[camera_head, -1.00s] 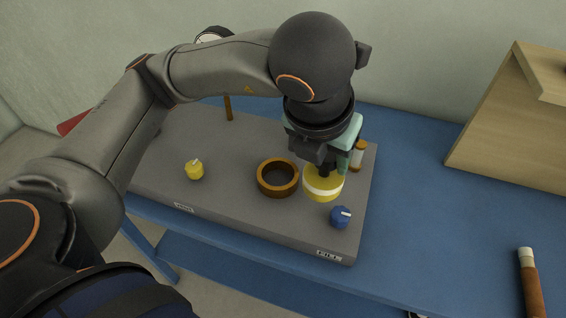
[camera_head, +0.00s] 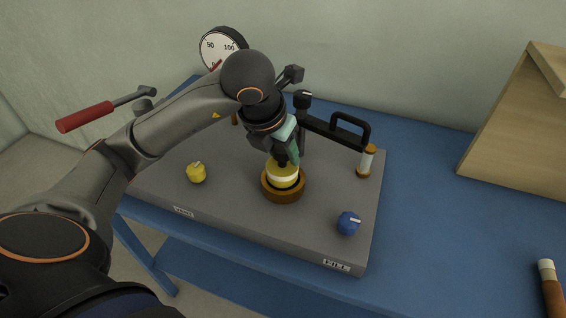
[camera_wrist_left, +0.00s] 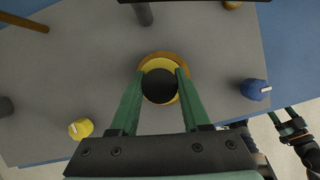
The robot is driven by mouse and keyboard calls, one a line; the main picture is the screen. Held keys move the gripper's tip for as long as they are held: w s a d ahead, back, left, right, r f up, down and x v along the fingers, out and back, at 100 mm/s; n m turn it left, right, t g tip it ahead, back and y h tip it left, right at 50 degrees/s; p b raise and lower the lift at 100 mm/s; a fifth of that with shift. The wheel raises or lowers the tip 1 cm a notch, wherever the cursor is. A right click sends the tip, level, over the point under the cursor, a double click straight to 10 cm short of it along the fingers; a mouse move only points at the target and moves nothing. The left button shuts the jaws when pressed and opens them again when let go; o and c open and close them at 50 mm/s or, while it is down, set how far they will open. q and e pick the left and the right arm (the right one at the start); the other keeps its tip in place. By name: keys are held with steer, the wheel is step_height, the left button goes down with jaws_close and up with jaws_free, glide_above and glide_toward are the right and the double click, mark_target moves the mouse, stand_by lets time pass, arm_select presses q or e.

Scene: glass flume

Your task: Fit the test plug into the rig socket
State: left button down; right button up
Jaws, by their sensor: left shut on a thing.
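The yellow test plug (camera_head: 284,174) has a white band and a black top knob, which shows from above in the left wrist view (camera_wrist_left: 160,86). My left gripper (camera_head: 287,158) is shut on this knob, its green fingers on either side. The plug is upright and centred over the orange-brown ring of the rig socket (camera_head: 283,195). Its lower part is hidden behind the ring's front rim, so I cannot tell how deep it sits. What looks like my right gripper (camera_wrist_left: 292,124) shows at the right edge of the left wrist view, beyond the board; its jaws are unclear.
The grey board (camera_head: 225,205) carries a yellow knob (camera_head: 197,173), a blue knob (camera_head: 348,223), a black handle (camera_head: 335,130) and a small capped cylinder (camera_head: 367,161).

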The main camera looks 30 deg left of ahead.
mark_target(283, 165)
arm_select(q)
step_height(283, 165, down, 2)
steer(key=shift+f, duration=0.2)
steer(key=shift+d+f, duration=0.1)
steer(key=shift+f, duration=0.05)
steer(key=c, duration=0.8)
jaws_free()
steer(key=shift+f, duration=0.15)
steer(key=shift+c, duration=0.2)
steer(key=o, duration=0.5)
